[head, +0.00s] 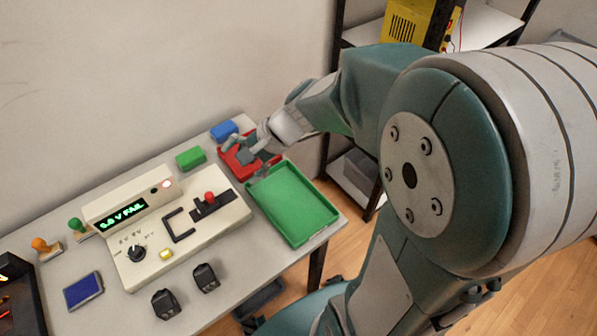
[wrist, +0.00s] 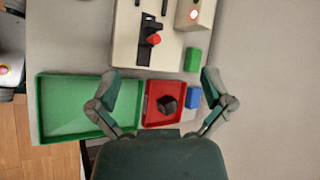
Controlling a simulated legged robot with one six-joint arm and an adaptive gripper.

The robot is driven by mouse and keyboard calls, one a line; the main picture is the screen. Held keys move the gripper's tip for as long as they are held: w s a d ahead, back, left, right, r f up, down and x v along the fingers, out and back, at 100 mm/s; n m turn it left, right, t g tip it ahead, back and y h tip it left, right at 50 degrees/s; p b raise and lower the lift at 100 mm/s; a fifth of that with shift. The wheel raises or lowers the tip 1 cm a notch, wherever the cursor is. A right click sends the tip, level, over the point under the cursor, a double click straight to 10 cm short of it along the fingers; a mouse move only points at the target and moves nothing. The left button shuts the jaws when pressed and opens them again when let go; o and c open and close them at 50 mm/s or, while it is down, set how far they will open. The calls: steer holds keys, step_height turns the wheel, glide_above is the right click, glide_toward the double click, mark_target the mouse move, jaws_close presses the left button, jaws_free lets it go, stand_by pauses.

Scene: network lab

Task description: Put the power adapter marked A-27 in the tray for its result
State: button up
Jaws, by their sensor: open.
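A black power adapter (wrist: 167,103) lies in the small red tray (wrist: 151,89) in the wrist view; no marking on it is readable. In the head view the red tray (head: 230,163) is partly hidden by my gripper (head: 262,152). My gripper (wrist: 160,77) is open, its fingers apart above the red tray, with nothing between them. The larger green tray (head: 292,205) is empty and stands beside the red one. The tester (head: 165,225) has a green display (head: 122,214) reading FAIL, with the voltage digits hard to read. Its red lamp (head: 167,183) is lit.
Two more black adapters (head: 166,304) (head: 205,278) stand before the tester. Green (head: 190,158) and blue (head: 224,131) blocks lie behind the trays. A blue-screened box (head: 83,290) and green and orange stamps (head: 76,226) (head: 42,246) are at left. A shelf stands behind my arm.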

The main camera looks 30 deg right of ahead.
steer(key=s+d+r+n+t+h, duration=0.1)
steer(key=s+d+r+n+h, duration=0.2)
steer(key=s+r+n+h, duration=0.1)
steer(key=s+d+r+n+t+h, duration=0.1)
steer(key=s+d+r+n+h, duration=0.2)
steer(key=s+n, duration=0.4)
steer(key=shift+s+d+r+h, duration=0.2)
steer(key=shift+s+r+h, duration=0.4)
steer(key=shift+s, duration=0.5)
steer(key=shift+f, duration=0.15)
